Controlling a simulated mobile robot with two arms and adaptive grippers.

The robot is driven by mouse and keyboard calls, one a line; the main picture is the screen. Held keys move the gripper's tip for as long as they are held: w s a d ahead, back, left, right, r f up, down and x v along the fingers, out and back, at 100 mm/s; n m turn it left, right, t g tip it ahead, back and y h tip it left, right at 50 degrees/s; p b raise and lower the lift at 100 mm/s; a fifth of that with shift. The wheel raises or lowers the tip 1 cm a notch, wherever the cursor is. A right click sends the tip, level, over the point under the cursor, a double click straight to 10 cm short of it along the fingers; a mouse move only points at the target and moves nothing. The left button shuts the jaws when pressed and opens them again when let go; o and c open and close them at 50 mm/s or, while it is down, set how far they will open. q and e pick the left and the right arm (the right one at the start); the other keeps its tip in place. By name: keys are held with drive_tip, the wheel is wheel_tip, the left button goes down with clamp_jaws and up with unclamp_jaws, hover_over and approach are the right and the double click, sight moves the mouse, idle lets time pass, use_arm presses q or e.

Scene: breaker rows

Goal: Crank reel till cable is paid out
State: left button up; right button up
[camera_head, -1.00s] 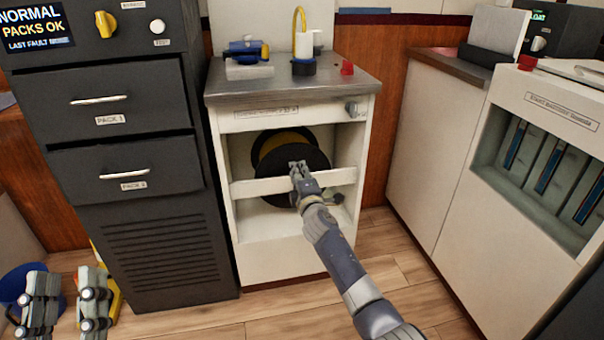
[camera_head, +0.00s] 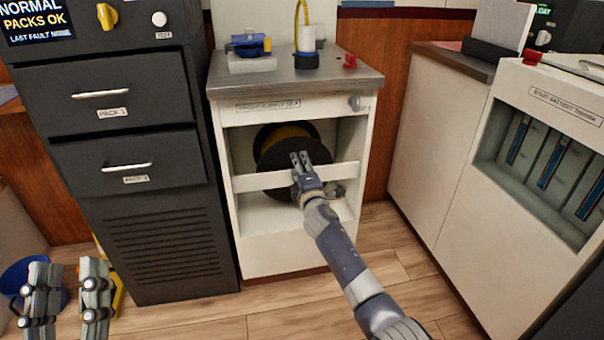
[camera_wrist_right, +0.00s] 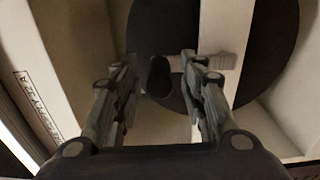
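The reel (camera_head: 275,178) is a dark disc with yellow cable (camera_head: 288,135) behind it, inside an open white cabinet (camera_head: 265,255). My right gripper (camera_head: 300,157) is in front of the reel at the cabinet's crossbar. In the right wrist view the dark reel disc (camera_wrist_right: 275,45) fills the upper right. A short dark knob (camera_wrist_right: 158,75), apparently the crank handle, shows between the open fingers of my right gripper (camera_wrist_right: 160,65), with gaps on both sides. My left gripper (camera_head: 66,265) is open and empty at the lower left, away from the reel.
A white crossbar (camera_head: 250,182) runs across the cabinet opening in front of the reel. A dark drawer cabinet (camera_head: 165,235) stands at the left, and a white counter (camera_head: 425,160) at the right. A blue bucket (camera_head: 15,275) is behind my left gripper. The wood floor in front is clear.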

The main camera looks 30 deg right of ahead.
drive_tip(key=v, duration=1.2)
